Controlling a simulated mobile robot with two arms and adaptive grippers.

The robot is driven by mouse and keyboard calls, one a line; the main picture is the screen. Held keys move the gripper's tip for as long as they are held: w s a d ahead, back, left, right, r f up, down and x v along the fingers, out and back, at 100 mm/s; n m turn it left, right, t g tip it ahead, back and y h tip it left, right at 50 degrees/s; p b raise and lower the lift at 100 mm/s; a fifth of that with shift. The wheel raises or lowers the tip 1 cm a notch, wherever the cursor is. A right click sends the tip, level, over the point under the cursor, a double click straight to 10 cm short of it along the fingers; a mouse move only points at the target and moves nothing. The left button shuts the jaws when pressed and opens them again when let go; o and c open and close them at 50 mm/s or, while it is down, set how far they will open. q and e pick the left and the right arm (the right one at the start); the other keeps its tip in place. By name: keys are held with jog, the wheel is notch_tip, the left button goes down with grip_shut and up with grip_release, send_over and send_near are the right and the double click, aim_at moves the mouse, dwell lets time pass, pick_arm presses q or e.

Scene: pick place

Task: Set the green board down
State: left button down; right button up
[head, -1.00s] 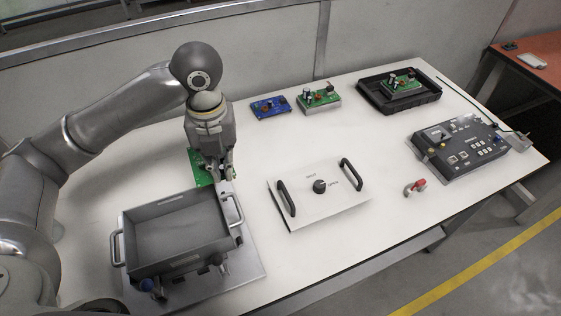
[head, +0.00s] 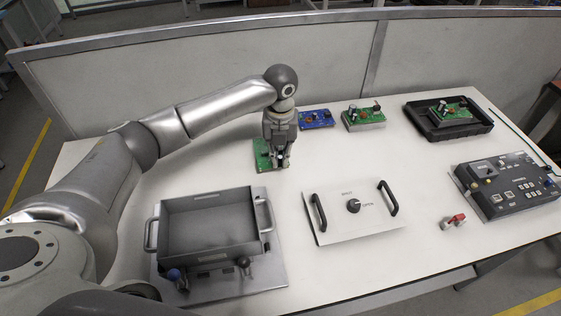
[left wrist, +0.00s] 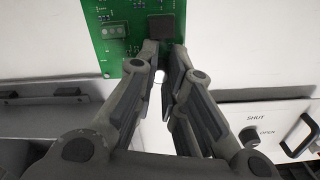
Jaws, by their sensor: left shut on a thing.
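The green board (head: 262,152) is at my left gripper (head: 280,164), behind the open grey box and left of the blue board. My left gripper is shut on its near edge, fingers pointing down. The fingers hide some of that edge. I cannot tell whether the board touches the table or hangs just above it. My right gripper is not in view.
An open grey box (head: 207,258) stands in front, and a white lid panel (head: 335,228) with black handles lies to its right. A blue board (head: 316,118), another green board (head: 364,117), and a black tray (head: 478,130) are behind. A control box (head: 510,185) is at right.

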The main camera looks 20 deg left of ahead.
pick_arm(q)
jog(key=shift+w+f+p, duration=0.15)
jog(key=shift+f+p, duration=0.15)
jog(key=shift+f, duration=1.4)
jog(key=c, duration=1.5)
grip_release()
jog(key=shift+f, duration=0.1)
jog(key=shift+c, duration=0.2)
notch_tip(320, 180, up, 12)
jog(key=shift+r+b, duration=0.2)
jog(key=shift+b, duration=0.25)
